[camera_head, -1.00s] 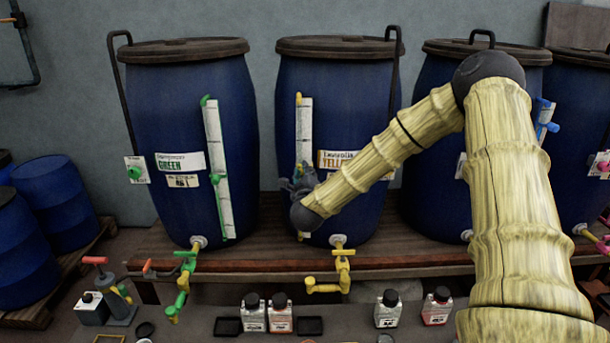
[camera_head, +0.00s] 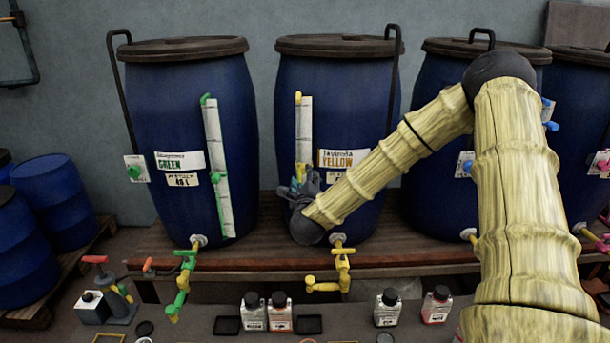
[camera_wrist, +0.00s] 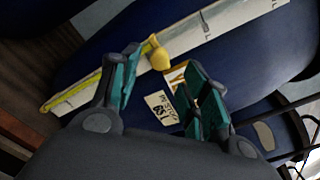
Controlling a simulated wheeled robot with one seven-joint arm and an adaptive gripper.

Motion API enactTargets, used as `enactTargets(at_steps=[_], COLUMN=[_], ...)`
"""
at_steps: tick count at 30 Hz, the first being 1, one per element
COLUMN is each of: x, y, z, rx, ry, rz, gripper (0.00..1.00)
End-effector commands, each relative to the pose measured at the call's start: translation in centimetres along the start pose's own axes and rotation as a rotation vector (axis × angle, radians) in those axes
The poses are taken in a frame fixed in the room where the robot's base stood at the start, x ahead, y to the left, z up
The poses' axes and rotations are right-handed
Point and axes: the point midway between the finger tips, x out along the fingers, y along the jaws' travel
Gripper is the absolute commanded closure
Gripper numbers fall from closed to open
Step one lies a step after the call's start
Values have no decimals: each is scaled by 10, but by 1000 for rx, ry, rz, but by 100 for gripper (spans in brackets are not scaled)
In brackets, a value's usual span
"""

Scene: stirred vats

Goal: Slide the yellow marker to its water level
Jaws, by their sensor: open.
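The blue vat labelled YELLOW (camera_head: 345,85) carries an upright white gauge strip (camera_head: 305,125) on its front. The strip runs diagonally in the wrist view (camera_wrist: 215,28), with a yellow line (camera_wrist: 78,87) along its lower part. The yellow marker (camera_wrist: 159,58) sits at the strip. My gripper (camera_wrist: 161,63) is open, with one teal-padded finger on either side of the marker; contact cannot be told. In the head view, my gripper (camera_head: 302,184) is at the strip's lower half, where a bit of yellow shows. The line's upper end is partly hidden by a finger.
The GREEN vat (camera_head: 185,90) stands to the left with its own strip; more blue vats stand right, partly behind my arm. A yellow tap (camera_head: 341,265) sits below the gripper. Several small bottles (camera_head: 253,315) stand in front of the wooden bench (camera_head: 390,260).

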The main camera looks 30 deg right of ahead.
Motion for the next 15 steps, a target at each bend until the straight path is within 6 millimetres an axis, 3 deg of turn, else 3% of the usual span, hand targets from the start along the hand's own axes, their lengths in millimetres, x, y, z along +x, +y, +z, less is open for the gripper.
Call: enactTargets(at_steps=[6, 15], x=[-39, -67], y=[0, 0], z=[0, 0], rx=[2, 0], ry=[0, 1], rz=[2, 1], gripper=[54, 54])
